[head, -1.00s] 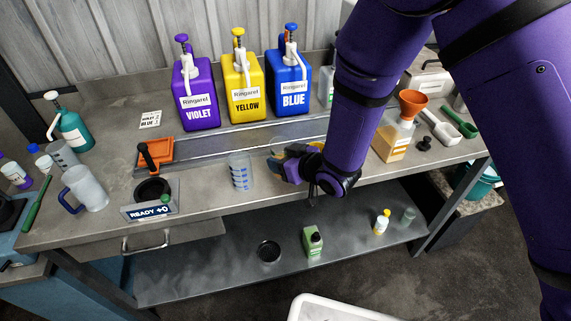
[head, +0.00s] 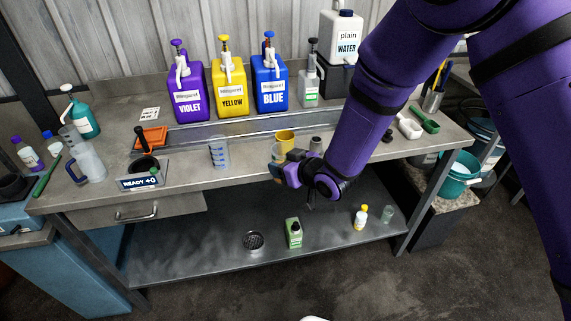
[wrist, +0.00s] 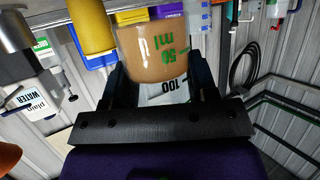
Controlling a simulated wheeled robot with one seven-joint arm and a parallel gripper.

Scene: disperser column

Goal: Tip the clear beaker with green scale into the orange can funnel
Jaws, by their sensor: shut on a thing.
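My gripper (wrist: 160,78) is shut on a clear beaker (wrist: 152,52) in the wrist view. The beaker has a green scale with a "50 ml" mark and holds a tan-brown liquid. In the head view my gripper (head: 279,168) is above the front edge of the bench, and the beaker is mostly hidden there. An orange surface, likely the orange can funnel (wrist: 8,158), shows at the lower left edge of the wrist view. In the head view my arm hides the funnel.
A yellow cup (head: 285,140) and a grey cylinder (head: 315,145) stand just behind my gripper. Violet (head: 188,92), yellow (head: 229,88) and blue (head: 269,86) dispensers line the back. A blue-marked beaker (head: 219,153) stands left. A white water jug (head: 345,37) is at back right.

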